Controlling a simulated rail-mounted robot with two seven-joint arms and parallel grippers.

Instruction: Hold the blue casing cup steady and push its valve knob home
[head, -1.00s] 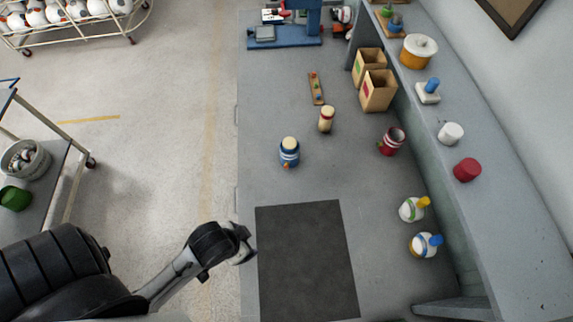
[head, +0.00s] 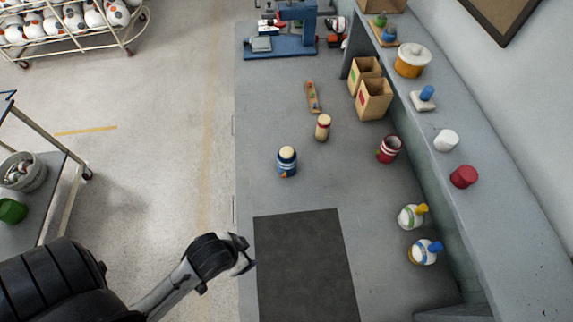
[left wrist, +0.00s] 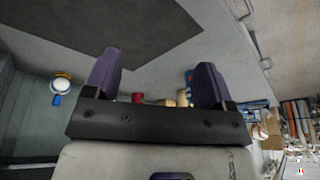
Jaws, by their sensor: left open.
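The blue casing cup (head: 287,168) stands upright on the grey bench, with a cream top and white bands. A small orange knob (head: 284,175) shows low on its near side. My left gripper (head: 250,255) is open and empty beside the left edge of the dark mat, nearer than the cup and apart from it. In the left wrist view its two dark fingers (left wrist: 158,75) are spread. A strip of blue, probably the cup, shows beside the right finger there, mostly hidden. My right gripper is not in view.
The dark mat (head: 305,265) is bare. A cream-and-red cylinder (head: 322,128) and a red cup (head: 389,149) stand beyond the cup. A blue press (head: 290,40) stands at the back.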

